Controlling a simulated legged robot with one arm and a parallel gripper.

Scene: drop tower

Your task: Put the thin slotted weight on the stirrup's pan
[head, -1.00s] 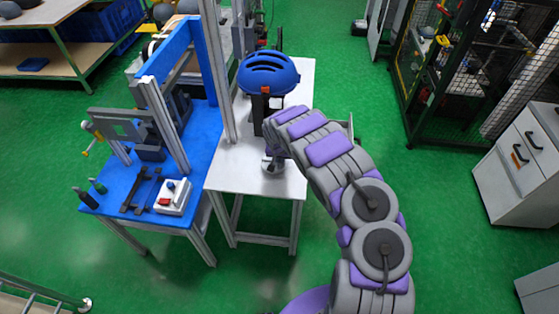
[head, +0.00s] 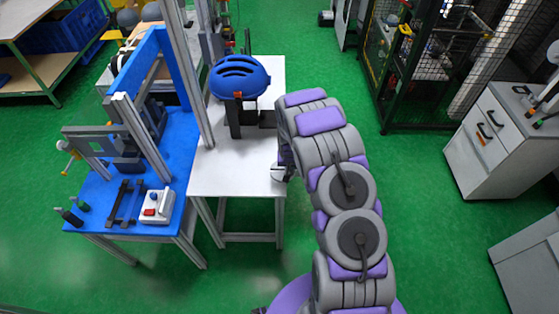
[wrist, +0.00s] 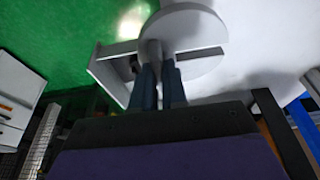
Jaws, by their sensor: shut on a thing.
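My gripper (wrist: 158,68) is shut on a pale grey disc with a dark slot, the thin slotted weight (wrist: 200,30). In the wrist view the disc lies beyond the two dark blue fingers. In the head view the weight (head: 279,174) shows as a small pale round thing at the white table's right edge, below my gripper. My arm hides most of the gripper there. A grey angular frame (wrist: 104,70) shows left of the fingers in the wrist view; I cannot tell whether it is the stirrup. I cannot make out the pan.
A blue helmet (head: 240,76) sits on a dark stand on the white table (head: 222,178). Left of it is a blue bench (head: 177,152) with a press frame and a red-button box (head: 157,203). A mesh cage (head: 430,70) and grey cabinet (head: 510,145) stand right. Green floor between is clear.

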